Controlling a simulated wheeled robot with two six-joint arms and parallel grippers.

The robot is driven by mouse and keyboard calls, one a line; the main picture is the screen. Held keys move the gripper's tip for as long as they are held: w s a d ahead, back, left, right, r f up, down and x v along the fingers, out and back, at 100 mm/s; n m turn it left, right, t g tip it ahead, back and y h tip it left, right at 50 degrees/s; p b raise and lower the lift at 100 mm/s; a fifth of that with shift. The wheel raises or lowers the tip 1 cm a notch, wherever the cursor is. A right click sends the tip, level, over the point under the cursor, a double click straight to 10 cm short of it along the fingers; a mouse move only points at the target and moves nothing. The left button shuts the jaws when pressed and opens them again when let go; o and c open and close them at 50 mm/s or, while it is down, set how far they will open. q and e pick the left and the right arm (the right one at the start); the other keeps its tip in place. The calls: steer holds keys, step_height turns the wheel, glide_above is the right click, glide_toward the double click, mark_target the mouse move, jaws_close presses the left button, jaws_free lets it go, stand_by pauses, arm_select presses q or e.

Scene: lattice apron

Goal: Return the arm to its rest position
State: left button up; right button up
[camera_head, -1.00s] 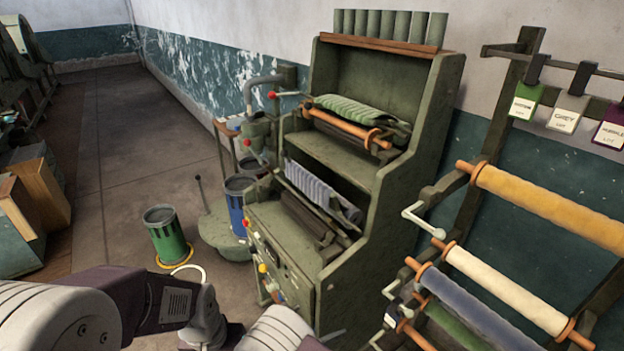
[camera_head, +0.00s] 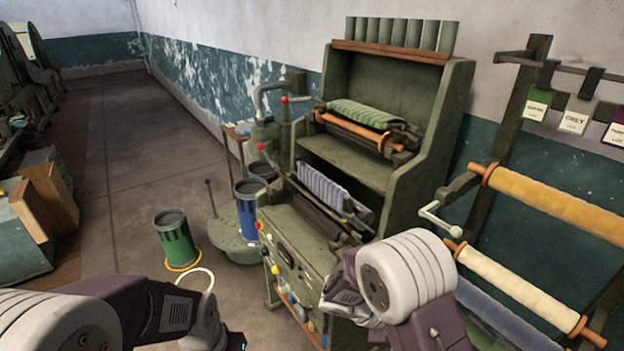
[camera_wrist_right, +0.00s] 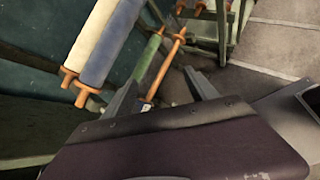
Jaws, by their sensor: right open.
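My right arm (camera_head: 408,275) is raised and bent at the lower right of the head view, in front of the green machine's right side and the roll rack. In the right wrist view my right gripper (camera_wrist_right: 160,90) is open, its two dark fingers apart with nothing held between them. My left arm (camera_head: 120,310) reaches in from the lower left of the head view. Its fingers do not show, as its end runs out at the bottom edge.
A green machine (camera_head: 390,179) with striped cloth stands ahead. A rack at right holds a yellow roll (camera_head: 555,205) and a cream roll (camera_head: 510,290); a blue roll (camera_wrist_right: 108,42) shows in the wrist view. A green bin (camera_head: 175,238) and blue bin (camera_head: 247,212) stand left. Floor beyond is clear.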

steer(key=s+d+r+m+g+y, duration=0.2)
steer(key=s+d+m+y, duration=0.15)
steer(key=s+m, duration=0.35)
steer(key=s+a+f+m+t+y, duration=0.1)
steer(key=a+m+t+y, duration=0.1)
steer(key=a+m+y, duration=0.5)
steer(key=shift+a+f+t, duration=0.15)
steer(key=shift+a+t, duration=0.25)
steer(key=shift+a, duration=0.6)
